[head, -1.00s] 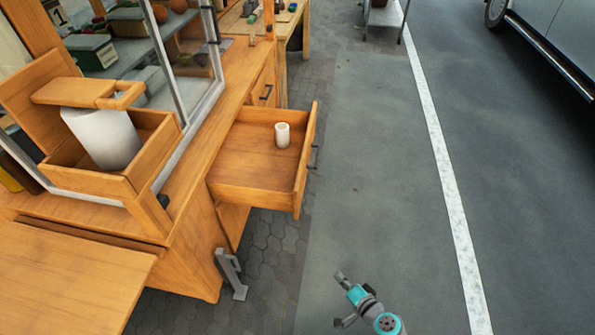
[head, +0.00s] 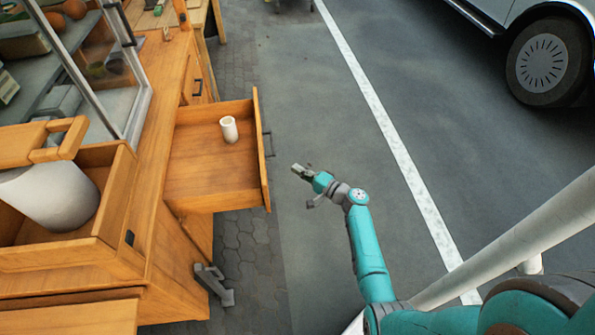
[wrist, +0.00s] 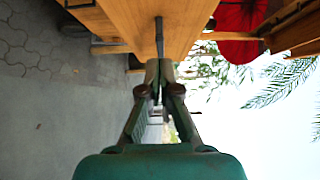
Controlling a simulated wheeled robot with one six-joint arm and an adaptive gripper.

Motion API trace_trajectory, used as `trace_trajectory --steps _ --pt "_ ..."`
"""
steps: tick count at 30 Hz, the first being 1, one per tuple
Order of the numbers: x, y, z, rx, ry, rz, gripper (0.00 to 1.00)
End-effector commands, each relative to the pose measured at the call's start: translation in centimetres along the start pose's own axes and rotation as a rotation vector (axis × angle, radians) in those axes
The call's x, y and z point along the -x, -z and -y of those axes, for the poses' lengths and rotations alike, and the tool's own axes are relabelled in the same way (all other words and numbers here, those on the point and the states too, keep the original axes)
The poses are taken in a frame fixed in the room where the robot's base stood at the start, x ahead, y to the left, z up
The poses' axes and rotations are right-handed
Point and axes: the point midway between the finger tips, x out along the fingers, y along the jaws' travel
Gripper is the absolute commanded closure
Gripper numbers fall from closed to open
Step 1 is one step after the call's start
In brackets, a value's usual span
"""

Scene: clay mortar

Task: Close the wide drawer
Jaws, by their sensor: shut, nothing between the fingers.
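The wide drawer (head: 208,170) is pulled out of the wooden stall, with a small white cup (head: 229,129) standing inside it. Its front panel carries a dark handle (head: 269,144) on the outside. My gripper (head: 296,169) is shut and empty, to the right of the drawer front and a little apart from it in the head view. In the wrist view my gripper (wrist: 159,68) points at the wooden front (wrist: 185,22), with the dark handle (wrist: 159,36) straight ahead of the fingertips. Whether the fingertips touch the handle I cannot tell.
A wooden box (head: 120,205) with a white container (head: 55,195) stands on the stall at left. A grey metal foot (head: 213,284) is below the drawer. Open pavement (head: 330,100) lies to the right, with a parked car (head: 540,50) beyond the white line.

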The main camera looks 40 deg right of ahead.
Motion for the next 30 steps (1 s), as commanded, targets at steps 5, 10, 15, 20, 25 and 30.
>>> trace_trajectory --steps 5,10,15,20,25,30 --pt "-3.6 -0.1 0.1 0.0 0.001 0.004 1.0" --pt "-6.7 0.0 0.1 0.001 0.0 0.002 1.0" --pt "-8.4 -1.8 0.0 0.0 -0.001 0.002 1.0" --pt "-9.3 -2.6 0.0 0.001 -0.001 0.001 1.0" --pt "-9.5 -2.9 0.0 0.001 -0.001 0.0 1.0" --pt "-9.5 -2.9 0.0 0.001 -0.001 -0.001 1.0"
